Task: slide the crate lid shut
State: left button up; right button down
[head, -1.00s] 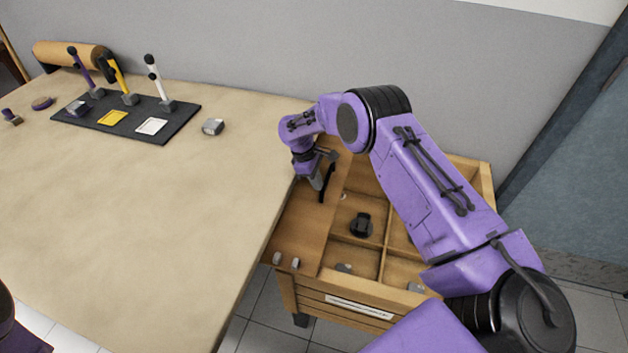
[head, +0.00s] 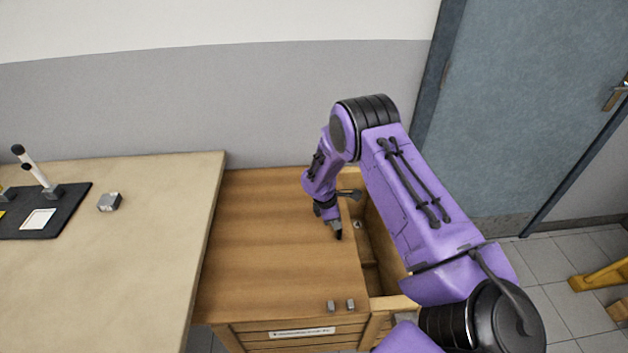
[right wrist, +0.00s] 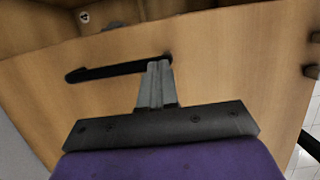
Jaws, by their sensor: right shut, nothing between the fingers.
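The wooden crate (head: 395,303) stands against the right end of the table. Its flat brown lid (head: 270,235) covers most of the top and leaves a strip at the right uncovered. My right gripper (head: 338,232) is low over the lid near its right edge. In the right wrist view, my right gripper (right wrist: 158,66) is shut and empty, with its fingertips beside one end of the lid's black bar handle (right wrist: 115,69). Whether they touch it I cannot tell. My arm hides part of the opening. My left gripper is not in view.
Two small grey blocks (head: 341,305) sit at the lid's front right edge. The table (head: 110,260) is mostly clear, with a grey block (head: 110,202) and a dark tray (head: 70,203) towards the back. A wall and a door (head: 520,120) stand behind.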

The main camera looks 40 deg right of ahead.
jog(key=s+d+p, duration=0.1)
jog(key=s+d, duration=1)
jog(key=d, duration=0.4)
jog(key=shift+p, duration=0.3)
jog(key=shift+w+a, duration=0.1)
jog(key=p+v, duration=0.8)
jog(key=v, duration=0.2)
jog(key=shift+p, duration=0.3)
